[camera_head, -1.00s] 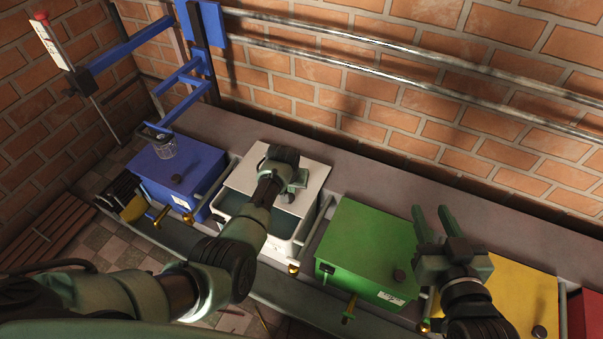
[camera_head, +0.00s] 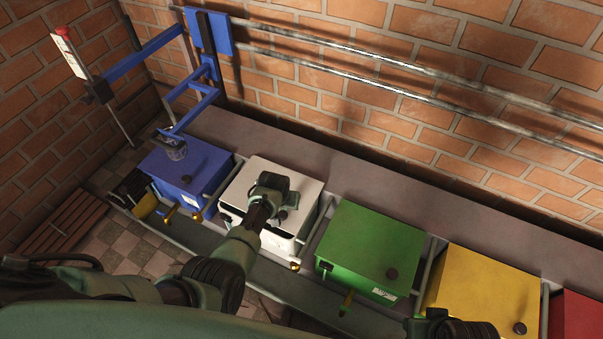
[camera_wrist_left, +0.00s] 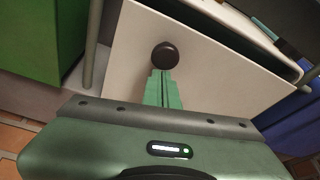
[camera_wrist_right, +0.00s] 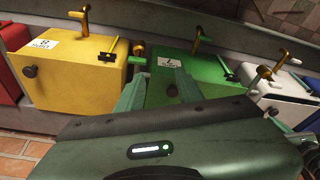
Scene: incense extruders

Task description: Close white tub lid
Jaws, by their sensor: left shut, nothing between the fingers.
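The white tub (camera_head: 300,232) stands between the blue and green tubs. Its white lid (camera_head: 310,185) lies over the top, partly hidden by my left gripper (camera_head: 275,188). In the left wrist view the lid (camera_wrist_left: 125,60) carries a dark round knob (camera_wrist_left: 165,56), and a dark gap shows along one lid edge, so I cannot tell if it sits flush. My left gripper (camera_wrist_left: 164,90) is shut and empty, its fingertips close to the knob. My right gripper (camera_wrist_right: 158,85) is open, with nothing between its fingers; in the head view only its wrist shows at the bottom edge.
The blue tub (camera_head: 190,165) is left of the white one. The green (camera_head: 365,240), yellow (camera_head: 485,290) and red (camera_head: 578,330) tubs run to the right. A blue frame (camera_head: 195,90) stands behind the blue tub. Metal pipes (camera_head: 400,90) cross the brick wall.

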